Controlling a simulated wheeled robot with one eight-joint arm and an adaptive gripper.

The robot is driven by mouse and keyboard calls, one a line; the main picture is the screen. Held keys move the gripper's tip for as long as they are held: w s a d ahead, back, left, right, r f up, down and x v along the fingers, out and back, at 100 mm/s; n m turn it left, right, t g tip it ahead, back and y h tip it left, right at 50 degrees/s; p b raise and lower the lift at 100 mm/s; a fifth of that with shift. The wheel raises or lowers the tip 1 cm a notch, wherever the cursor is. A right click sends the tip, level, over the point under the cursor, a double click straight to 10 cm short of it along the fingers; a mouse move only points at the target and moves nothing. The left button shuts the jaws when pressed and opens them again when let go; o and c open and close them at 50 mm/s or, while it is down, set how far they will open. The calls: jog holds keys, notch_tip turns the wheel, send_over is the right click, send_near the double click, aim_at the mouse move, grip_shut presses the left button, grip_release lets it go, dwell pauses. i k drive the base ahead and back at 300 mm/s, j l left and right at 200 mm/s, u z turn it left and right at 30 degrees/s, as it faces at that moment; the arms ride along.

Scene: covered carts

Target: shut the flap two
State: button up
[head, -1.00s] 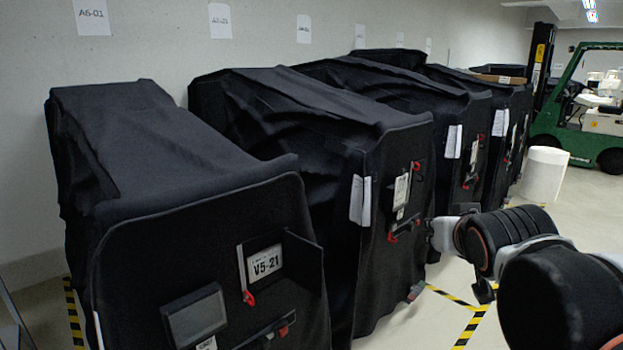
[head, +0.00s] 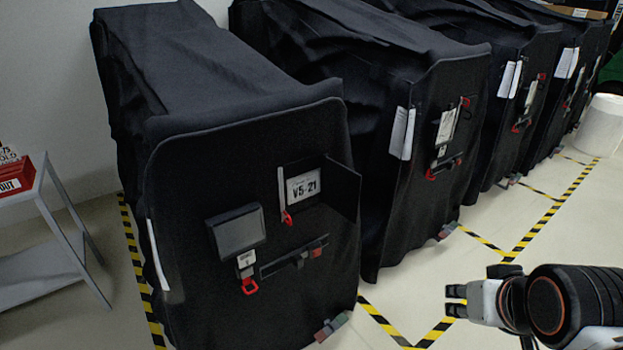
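The near black covered cart (head: 200,280) fills the left and middle of the head view. On its front panel, a dark flap (head: 343,188) stands swung open to the right of a white card marked V5-21 (head: 304,187). A second dark rectangular flap (head: 236,231) sticks out lower left, above a small tag. No number two shows on either, so I cannot tell which is flap two. My gripper (head: 454,300) is at the lower right, over the floor, apart from the cart and to the right of both flaps. Its two fingers point left with a gap between them, empty.
Red pull tabs (head: 250,287) and a slotted dark strip (head: 293,257) are on the near cart's front. More covered carts (head: 440,190) stand behind to the right. A grey side table (head: 40,255) is at far left. Floor with yellow-black tape (head: 437,331) is clear around my gripper.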

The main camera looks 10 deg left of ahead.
aim_at(343, 186)
jog(key=i+u, duration=0.1)
jog(key=u, duration=1.2)
jog(key=i+l+u, duration=0.15)
jog(key=l+u, duration=0.25)
jog(key=l, duration=0.15)
jog(key=l+u, duration=0.4)
jog(key=l, duration=0.15)
jog(key=l+u, duration=0.4)
jog(key=l, duration=0.25)
jog(key=l+u, duration=0.4)
jog(key=l, duration=0.15)
jog(key=k+l, duration=0.1)
jog(key=l, duration=0.25)
jog(key=k+l, duration=0.1)
jog(key=l, duration=0.3)
jog(key=k+l, duration=0.1)
jog(key=l, duration=0.25)
jog(key=k+l, duration=0.1)
jog(key=l, duration=0.3)
